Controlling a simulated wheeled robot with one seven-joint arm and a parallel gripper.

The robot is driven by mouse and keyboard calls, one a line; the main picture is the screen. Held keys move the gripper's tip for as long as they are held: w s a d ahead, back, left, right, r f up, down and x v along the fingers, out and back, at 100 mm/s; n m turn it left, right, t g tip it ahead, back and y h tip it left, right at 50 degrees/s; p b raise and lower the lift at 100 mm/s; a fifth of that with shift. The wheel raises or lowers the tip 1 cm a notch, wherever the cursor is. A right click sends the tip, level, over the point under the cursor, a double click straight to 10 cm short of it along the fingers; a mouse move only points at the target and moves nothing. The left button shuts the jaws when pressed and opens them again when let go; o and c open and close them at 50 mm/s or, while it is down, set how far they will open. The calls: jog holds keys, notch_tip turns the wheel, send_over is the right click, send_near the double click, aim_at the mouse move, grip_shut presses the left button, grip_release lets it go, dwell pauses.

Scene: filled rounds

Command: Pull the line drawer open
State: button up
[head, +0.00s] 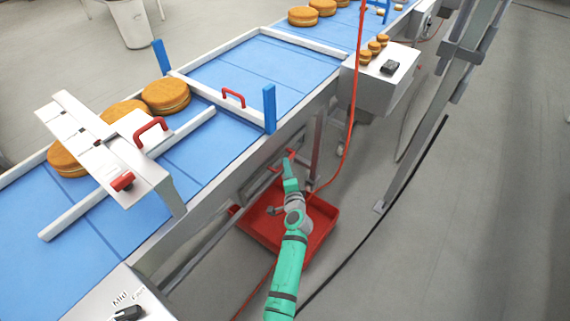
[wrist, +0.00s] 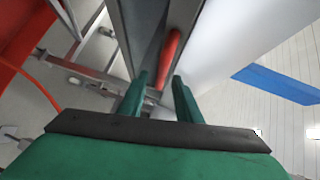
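The line drawer (head: 262,178) appears as a grey front low in the conveyor's side, partly hidden by my arm, and looks shut. Its red handle (head: 283,160) is just beyond my gripper (head: 290,166) in the head view. In the wrist view the red handle (wrist: 170,58) runs lengthwise, with its near end between the two green fingers of my gripper (wrist: 160,78). The fingers are apart, with a gap visible on both sides of the handle. I cannot tell whether either finger touches it.
A red tray (head: 322,232) lies low beneath my arm, beside the conveyor (head: 225,170). A red cable (head: 353,110) hangs to the right of my gripper. A control box (head: 382,75) juts from the conveyor. Grey floor (head: 460,220) is clear on the right.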

jog(key=shift+w+a+f, duration=0.1)
jog(key=shift+w+a, duration=0.25)
jog(key=shift+w, duration=0.45)
jog(key=shift+w+a+f, duration=0.1)
jog(key=shift+w+a, duration=0.25)
jog(key=shift+w, duration=0.4)
jog(key=shift+d, duration=0.15)
grip_shut()
